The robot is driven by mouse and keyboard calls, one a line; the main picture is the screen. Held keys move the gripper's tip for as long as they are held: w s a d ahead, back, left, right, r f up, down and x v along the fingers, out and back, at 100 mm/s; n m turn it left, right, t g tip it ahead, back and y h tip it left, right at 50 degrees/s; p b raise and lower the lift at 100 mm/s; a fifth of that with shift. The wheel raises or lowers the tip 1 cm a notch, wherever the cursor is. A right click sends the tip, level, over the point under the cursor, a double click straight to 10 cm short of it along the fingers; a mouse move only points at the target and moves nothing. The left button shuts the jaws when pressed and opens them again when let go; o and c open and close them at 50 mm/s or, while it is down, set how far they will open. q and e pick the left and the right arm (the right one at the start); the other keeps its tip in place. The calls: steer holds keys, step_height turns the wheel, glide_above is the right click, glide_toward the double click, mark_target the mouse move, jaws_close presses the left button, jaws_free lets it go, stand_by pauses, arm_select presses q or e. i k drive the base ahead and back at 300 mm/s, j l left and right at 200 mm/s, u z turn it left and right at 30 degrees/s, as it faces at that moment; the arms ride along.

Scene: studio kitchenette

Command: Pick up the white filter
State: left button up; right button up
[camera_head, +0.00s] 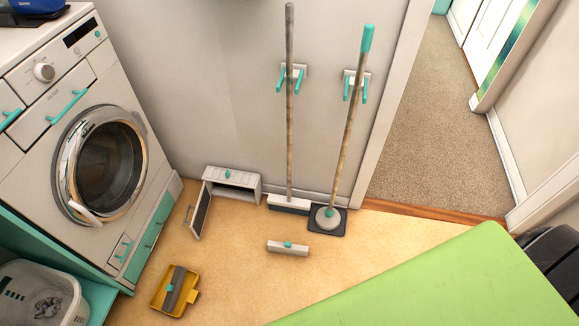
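A short white bar with a teal knob on top (289,249) lies on the floor in front of the wall, apart from everything around it; it looks like the white filter. Behind it, a low white box (243,191) stands against the wall with its front door (201,211) swung open to the left. A dark bar with a teal knob (174,288) lies in a yellow tray (160,301) on the floor. Neither of my grippers is in view.
A washing machine (70,175) stands left, with a white basket (65,292) below. A green surface (450,285) covers the lower right. Tan floor is clear around the bar; a doorway opens right.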

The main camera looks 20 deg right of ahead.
mark_target(287, 247)
steer(key=k+l, duration=0.2)
steer(key=k+l+z, duration=0.1)
steer(key=l, duration=0.3)
steer(key=k+l, duration=0.25)
steer(key=i+l+u, duration=0.15)
steer(key=l, duration=0.15)
